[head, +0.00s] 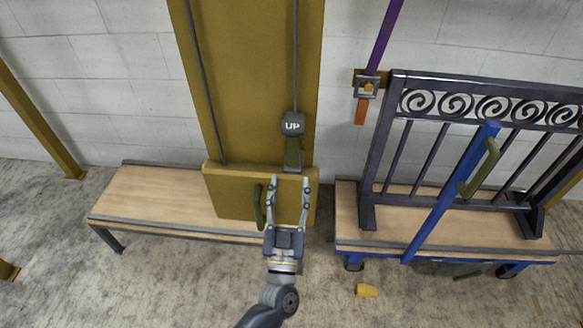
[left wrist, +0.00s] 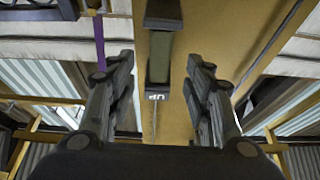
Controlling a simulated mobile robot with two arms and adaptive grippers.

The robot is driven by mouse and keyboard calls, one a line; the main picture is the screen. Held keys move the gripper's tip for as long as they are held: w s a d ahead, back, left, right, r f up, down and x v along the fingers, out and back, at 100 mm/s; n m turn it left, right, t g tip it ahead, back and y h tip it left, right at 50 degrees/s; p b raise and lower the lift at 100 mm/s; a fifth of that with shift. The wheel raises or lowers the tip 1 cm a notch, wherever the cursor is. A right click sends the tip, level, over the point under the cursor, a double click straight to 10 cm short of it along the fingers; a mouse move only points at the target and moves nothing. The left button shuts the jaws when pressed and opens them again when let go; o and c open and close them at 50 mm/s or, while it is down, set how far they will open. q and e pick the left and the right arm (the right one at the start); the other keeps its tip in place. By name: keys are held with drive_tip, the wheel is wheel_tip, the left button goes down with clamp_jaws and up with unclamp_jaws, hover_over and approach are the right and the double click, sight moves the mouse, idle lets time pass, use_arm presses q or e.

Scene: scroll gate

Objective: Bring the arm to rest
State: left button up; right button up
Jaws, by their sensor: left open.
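My left gripper (head: 290,184) is open and empty, in front of the yellow box (head: 230,195) at the foot of the yellow column (head: 255,80). Its arm comes up from the bottom middle of the head view. A dark block marked UP (head: 293,124), on a dark green lever (head: 293,153), stands just beyond the fingertips. In the left wrist view, the lever (left wrist: 159,60) and the UP marking show between the two spread fingers (left wrist: 160,85). I see no contact with the fingers. A dark green handle (head: 259,206) on the box is beside the left finger.
A black scroll gate (head: 430,92) stands on the wood-topped blue cart (head: 370,225) at right, with a blue bar (head: 450,190) leaning across it. A wooden bench (head: 150,195) is at left. A yellow piece (head: 367,290) lies on the floor.

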use_arm(q)
drive_tip(key=shift+v, duration=0.95)
drive_tip(key=s+a+f+m+g+h+p, duration=0.1)
drive_tip(key=s+f+g, duration=0.2)
drive_tip(key=f, duration=0.8)
drive_tip(key=s+a+f+m+g+h, duration=0.15)
drive_tip(key=s+f+g, duration=0.25)
drive_tip(key=f, duration=0.7)
drive_tip(key=s+a+f+m+g+h+p, duration=0.1)
drive_tip(key=s+f+m+g, duration=0.15)
drive_tip(key=f, duration=0.75)
drive_tip(key=s+a+f+n+g+y, duration=0.1)
drive_tip(key=s+a+f+g, duration=0.2)
drive_tip(key=s+f, duration=0.35)
drive_tip(key=s+a+f+g, duration=0.3)
drive_tip(key=s+f, duration=0.3)
drive_tip(key=s, duration=0.1)
drive_tip(key=s+a+f+g+y, duration=0.1)
drive_tip(key=s+a+f+g, duration=0.2)
drive_tip(key=s, duration=0.6)
drive_tip(key=s+a+f+n+g+y, duration=0.1)
drive_tip(key=s+a+f+g, duration=0.2)
drive_tip(key=s+a, duration=0.3)
drive_tip(key=s, duration=0.4)
drive_tip(key=shift+f+n+p, duration=0.3)
drive_tip(key=shift+f, duration=0.05)
drive_tip(key=shift+y, duration=0.25)
